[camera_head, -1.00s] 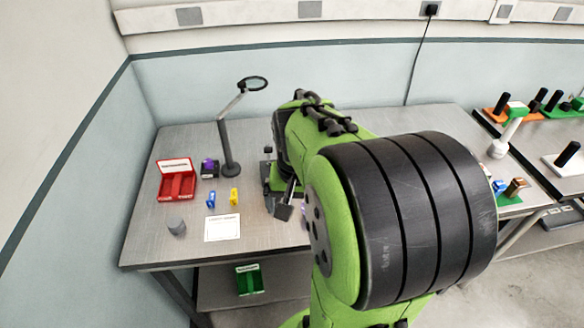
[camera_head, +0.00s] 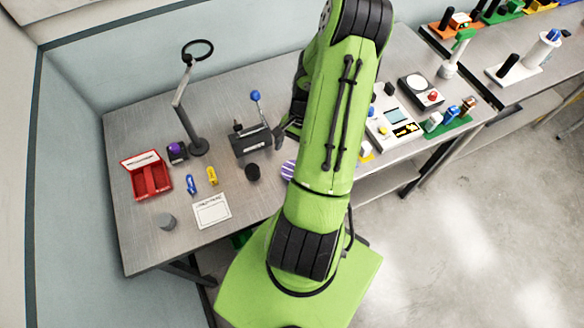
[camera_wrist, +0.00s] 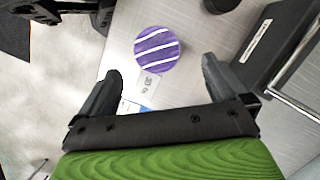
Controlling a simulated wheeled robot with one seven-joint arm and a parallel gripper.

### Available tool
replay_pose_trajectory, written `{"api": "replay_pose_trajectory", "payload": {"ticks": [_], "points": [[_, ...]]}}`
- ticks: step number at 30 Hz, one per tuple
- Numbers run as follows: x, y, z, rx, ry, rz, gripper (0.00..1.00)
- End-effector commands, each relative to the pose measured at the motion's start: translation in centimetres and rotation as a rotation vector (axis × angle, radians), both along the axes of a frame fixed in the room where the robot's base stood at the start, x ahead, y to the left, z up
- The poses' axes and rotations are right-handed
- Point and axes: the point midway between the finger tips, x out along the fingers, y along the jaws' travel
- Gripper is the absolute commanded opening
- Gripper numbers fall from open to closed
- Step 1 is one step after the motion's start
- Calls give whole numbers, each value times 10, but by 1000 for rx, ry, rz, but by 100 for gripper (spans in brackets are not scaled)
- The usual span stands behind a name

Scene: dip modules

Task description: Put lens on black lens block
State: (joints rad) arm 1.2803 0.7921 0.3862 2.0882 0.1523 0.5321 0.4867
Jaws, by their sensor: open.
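No thing in view is plainly marked as the lens. A round purple piece with white stripes (camera_wrist: 157,50) lies on the table in the wrist view. It also shows partly behind my arm in the head view (camera_head: 288,171). My gripper (camera_wrist: 162,68) is open and empty, its fingers apart on either side below the purple piece in the picture. In the head view my arm hides most of the gripper. A short black cylinder (camera_head: 252,172) stands left of the purple piece. A small black block with a purple top (camera_head: 176,152) stands by the magnifier stand. I cannot tell which is the lens block.
A black lever device (camera_head: 250,142) with a blue knob stands close left of my arm. The magnifier stand (camera_head: 197,146), red box (camera_head: 150,180), blue and yellow pieces, grey cylinder (camera_head: 165,221) and white card (camera_head: 212,211) are further left. Modules crowd the right side.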

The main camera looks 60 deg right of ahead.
Motion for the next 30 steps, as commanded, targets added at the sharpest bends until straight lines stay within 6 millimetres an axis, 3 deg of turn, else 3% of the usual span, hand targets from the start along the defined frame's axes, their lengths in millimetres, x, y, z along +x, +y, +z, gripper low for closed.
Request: {"api": "replay_pose_trajectory", "payload": {"ticks": [9,16,27,30], "points": [[-5,13,-48,2,0,1,100],[-5,13,-52,-1,0,1,100],[-5,13,-51,-1,0,1,45],[-5,12,-51,-2,0,1,39]]}}
